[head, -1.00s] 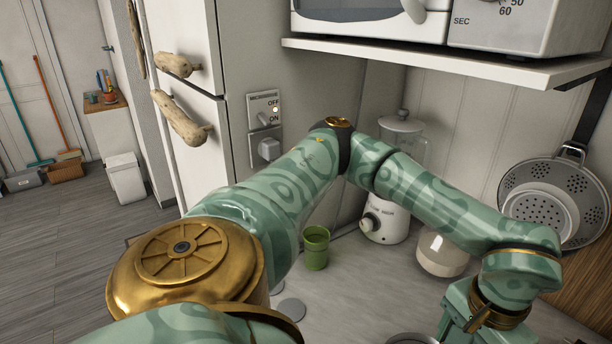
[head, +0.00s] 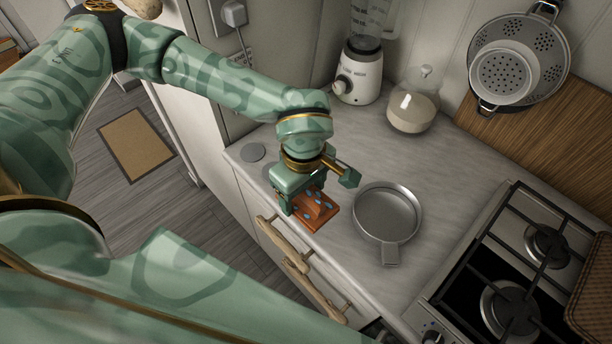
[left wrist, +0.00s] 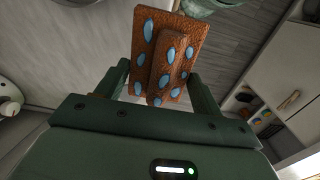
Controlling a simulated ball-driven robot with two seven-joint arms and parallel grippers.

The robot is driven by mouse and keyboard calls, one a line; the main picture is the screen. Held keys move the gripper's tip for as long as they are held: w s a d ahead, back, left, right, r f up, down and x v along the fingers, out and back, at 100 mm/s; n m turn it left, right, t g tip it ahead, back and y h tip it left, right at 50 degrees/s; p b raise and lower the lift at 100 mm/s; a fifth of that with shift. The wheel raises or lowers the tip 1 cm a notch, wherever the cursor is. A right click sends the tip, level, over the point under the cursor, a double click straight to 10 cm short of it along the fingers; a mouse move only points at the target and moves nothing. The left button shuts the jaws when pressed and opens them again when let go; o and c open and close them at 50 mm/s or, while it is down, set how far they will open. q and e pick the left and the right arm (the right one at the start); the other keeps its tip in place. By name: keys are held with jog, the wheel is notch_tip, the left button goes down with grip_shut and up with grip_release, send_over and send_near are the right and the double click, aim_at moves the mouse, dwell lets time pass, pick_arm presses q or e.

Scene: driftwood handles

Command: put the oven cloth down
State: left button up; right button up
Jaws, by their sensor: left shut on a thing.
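The oven cloth (head: 318,210) is rust-orange with pale blue spots and looks folded. My left gripper (head: 303,203) points down and is shut on it, by the front edge of the worktop (head: 340,262). The left wrist view shows the cloth (left wrist: 143,40) between the two fingers of the left gripper (left wrist: 160,82), sticking out past them. Whether the cloth's underside touches the worktop I cannot tell. My right gripper is out of view.
A grey pan (head: 386,212) stands right of the cloth, with the gas hob (head: 490,290) beyond it. A blender (head: 358,80) and a glass jar (head: 412,105) stand at the back. Driftwood handles (head: 297,262) stick out below the worktop's front edge.

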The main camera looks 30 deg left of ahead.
pick_arm(q)
jog(key=w+a+f, duration=0.2)
jog(key=w+f, duration=0.1)
jog(key=w, duration=0.1)
jog(key=w+a+f, duration=0.1)
jog(key=w+f, duration=0.2)
jog(key=w+a+f+b, duration=0.1)
jog(key=w+a+f, duration=0.1)
jog(key=w+f, duration=0.1)
jog(key=shift+w+a, duration=0.35)
jog(key=shift+w, duration=0.5)
jog(key=f, duration=0.2)
jog(key=w+f, duration=0.1)
jog(key=shift+a+f, duration=0.2)
jog(key=shift+f, duration=0.15)
jog(key=shift+f, duration=0.15)
jog(key=o, duration=0.9)
